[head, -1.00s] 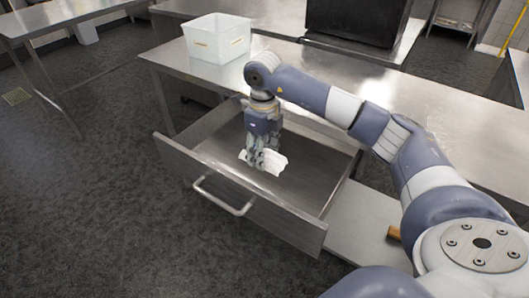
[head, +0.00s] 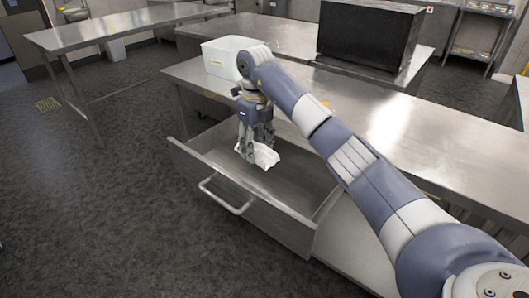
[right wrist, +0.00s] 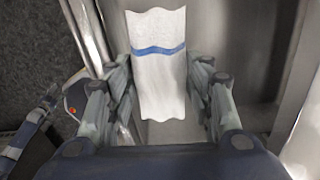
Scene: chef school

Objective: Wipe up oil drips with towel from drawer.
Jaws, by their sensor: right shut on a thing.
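A white towel (head: 264,156) is held in my right gripper (head: 253,150), just above the open metal drawer (head: 265,206). In the right wrist view the towel (right wrist: 158,95) is white with a blue stripe and wavy ends. It sits between the two fingers of my right gripper (right wrist: 160,78), which is shut on it. A small yellow-orange patch (head: 326,103) shows on the steel counter (head: 400,120) beside my right arm; I cannot tell whether it is oil.
A white translucent bin (head: 219,59) stands at the counter's left end, close behind my right gripper. A dark boxy appliance (head: 368,35) stands on a table behind. Much of the counter right of my arm is clear. The drawer's handle (head: 226,196) sticks out over the floor.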

